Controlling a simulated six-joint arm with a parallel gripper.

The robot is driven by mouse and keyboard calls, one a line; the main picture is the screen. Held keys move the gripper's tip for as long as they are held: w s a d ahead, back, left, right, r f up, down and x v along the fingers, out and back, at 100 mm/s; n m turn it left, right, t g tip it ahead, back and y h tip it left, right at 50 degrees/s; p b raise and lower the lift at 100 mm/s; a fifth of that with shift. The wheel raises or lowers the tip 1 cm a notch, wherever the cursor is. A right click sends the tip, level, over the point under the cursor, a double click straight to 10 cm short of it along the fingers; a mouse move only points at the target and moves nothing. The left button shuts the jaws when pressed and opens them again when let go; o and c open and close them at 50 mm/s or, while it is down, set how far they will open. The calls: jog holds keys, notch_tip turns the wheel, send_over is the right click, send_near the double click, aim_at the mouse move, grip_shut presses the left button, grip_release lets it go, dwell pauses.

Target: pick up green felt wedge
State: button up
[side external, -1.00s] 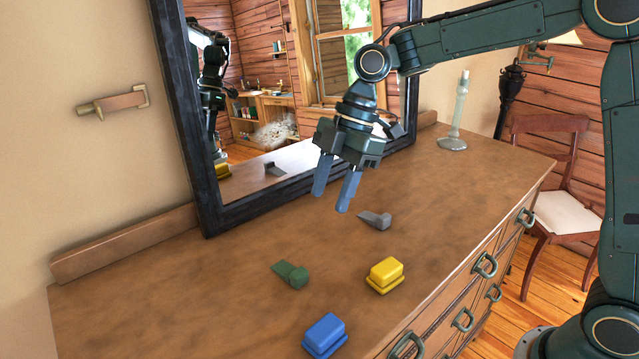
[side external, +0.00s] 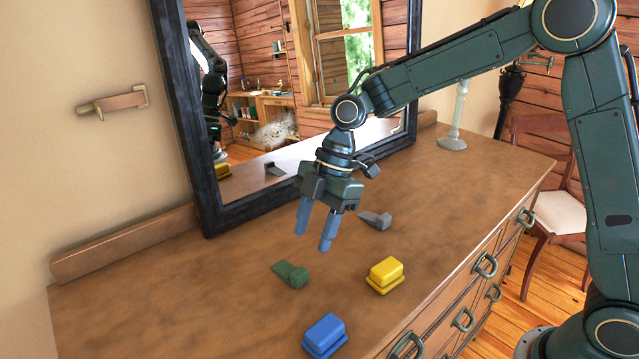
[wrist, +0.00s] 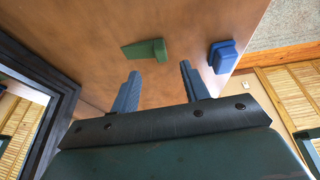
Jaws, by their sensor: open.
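The green felt wedge (side external: 290,274) lies on the dresser top, left of the yellow block and behind the blue one. It also shows in the wrist view (wrist: 146,50), just beyond the fingertips and between their lines. My gripper (side external: 313,240) is open and empty, its fingers pointing down above the dresser, behind and slightly right of the wedge. In the wrist view both fingers (wrist: 159,72) stand apart with nothing between them. The wedge is apart from the gripper and fully in sight.
A yellow block (side external: 385,274), a blue block (side external: 325,335) and a grey wedge (side external: 375,220) lie on the dresser top (side external: 180,290). A black-framed mirror (side external: 205,190) leans at the back. A glass candlestick (side external: 455,120) stands at the far right end. The dresser's left part is clear.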

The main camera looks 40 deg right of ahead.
aim_at(301, 271)
jog(key=shift+x, duration=1)
jog(key=shift+a+f, duration=0.1)
jog(key=shift+x, duration=2.45)
jog(key=shift+a, duration=0.1)
jog(key=shift+c, duration=0.5)
grip_shut()
